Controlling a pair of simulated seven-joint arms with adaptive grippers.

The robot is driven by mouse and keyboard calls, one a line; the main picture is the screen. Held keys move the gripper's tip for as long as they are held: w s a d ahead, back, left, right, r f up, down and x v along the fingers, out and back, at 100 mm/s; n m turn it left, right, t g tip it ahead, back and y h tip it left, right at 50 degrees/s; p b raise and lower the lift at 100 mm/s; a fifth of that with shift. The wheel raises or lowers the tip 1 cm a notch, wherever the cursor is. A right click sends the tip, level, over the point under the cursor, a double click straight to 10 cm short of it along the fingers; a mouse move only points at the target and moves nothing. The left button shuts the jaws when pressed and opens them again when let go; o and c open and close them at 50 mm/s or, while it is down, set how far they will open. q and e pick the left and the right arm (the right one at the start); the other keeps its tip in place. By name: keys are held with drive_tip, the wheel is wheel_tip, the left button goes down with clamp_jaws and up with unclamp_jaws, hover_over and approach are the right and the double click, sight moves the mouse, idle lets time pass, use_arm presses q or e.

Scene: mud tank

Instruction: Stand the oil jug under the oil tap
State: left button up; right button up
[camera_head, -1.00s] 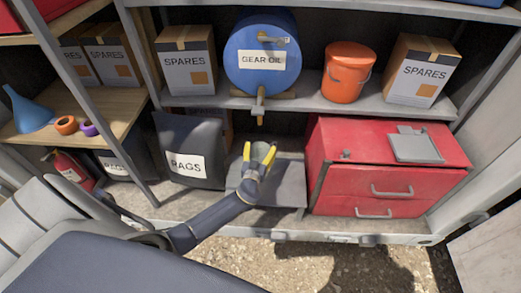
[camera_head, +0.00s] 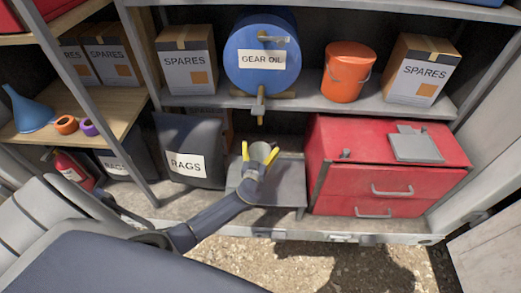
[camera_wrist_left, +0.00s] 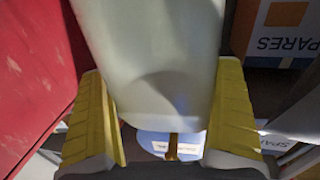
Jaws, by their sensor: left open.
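The blue gear oil drum (camera_head: 262,62) lies on the upper shelf, with the oil tap (camera_head: 259,104) hanging from its lower front. A pale jug (camera_head: 261,152) shows between my left gripper's yellow fingers, below the tap and a little nearer to me. My left gripper (camera_head: 259,157) is open, one finger on each side of the jug. In the left wrist view the pale jug (camera_wrist_left: 155,60) fills the middle between the fingers, close to the right one; contact is unclear. The drum (camera_wrist_left: 150,140) and tap (camera_wrist_left: 172,148) show beyond it. My right gripper is out of view.
An orange bucket (camera_head: 346,72) and spares boxes (camera_head: 186,60) flank the drum.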

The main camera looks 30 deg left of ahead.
use_arm(q)
drive_tip(key=v, duration=1.2)
idle(1.2)
